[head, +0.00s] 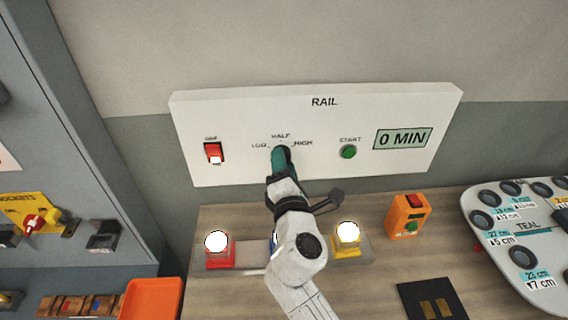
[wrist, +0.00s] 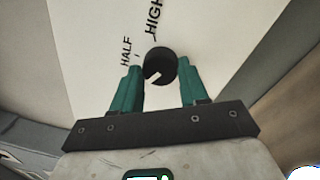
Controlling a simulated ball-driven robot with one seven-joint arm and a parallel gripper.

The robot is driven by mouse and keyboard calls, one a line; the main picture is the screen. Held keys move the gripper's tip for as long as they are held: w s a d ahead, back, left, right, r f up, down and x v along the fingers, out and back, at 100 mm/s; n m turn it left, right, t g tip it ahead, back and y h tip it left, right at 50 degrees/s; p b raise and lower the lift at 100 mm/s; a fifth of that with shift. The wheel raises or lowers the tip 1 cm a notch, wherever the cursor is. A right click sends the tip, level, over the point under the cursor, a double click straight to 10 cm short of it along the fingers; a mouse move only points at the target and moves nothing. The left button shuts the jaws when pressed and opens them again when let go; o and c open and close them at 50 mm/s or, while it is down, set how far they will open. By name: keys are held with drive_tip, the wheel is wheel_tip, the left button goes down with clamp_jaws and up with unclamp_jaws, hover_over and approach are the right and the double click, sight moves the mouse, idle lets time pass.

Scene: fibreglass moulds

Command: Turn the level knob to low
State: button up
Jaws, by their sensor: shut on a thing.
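The level knob (wrist: 163,62) is a round black knob on the white RAIL panel (head: 240,110). In the wrist view its pale pointer mark faces lower left, away from both HALF (wrist: 126,50) and HIGH (wrist: 153,16), on the side of LOW. The LOW label (head: 260,146) shows in the head view but is hidden in the wrist view. My gripper (wrist: 159,72) has its green fingers shut on the knob, one on each side. In the head view my gripper (head: 281,160) covers most of the knob.
A red switch (head: 213,152) is left of the knob. A green START button (head: 348,152) and a display reading 0 MIN (head: 403,139) are to the right. Lamps on red (head: 220,257) and yellow (head: 346,248) bases stand on the bench below, either side of my arm.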

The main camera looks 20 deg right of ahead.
drive_tip(key=shift+f, duration=0.1)
drive_tip(key=o, duration=1.1)
drive_tip(key=shift+c, duration=0.2)
drive_tip(key=shift+s, duration=0.1)
drive_tip(key=b+v, duration=0.2)
drive_tip(key=v, duration=0.8)
drive_tip(key=shift+s, duration=0.3)
drive_tip(key=shift+a, duration=0.15)
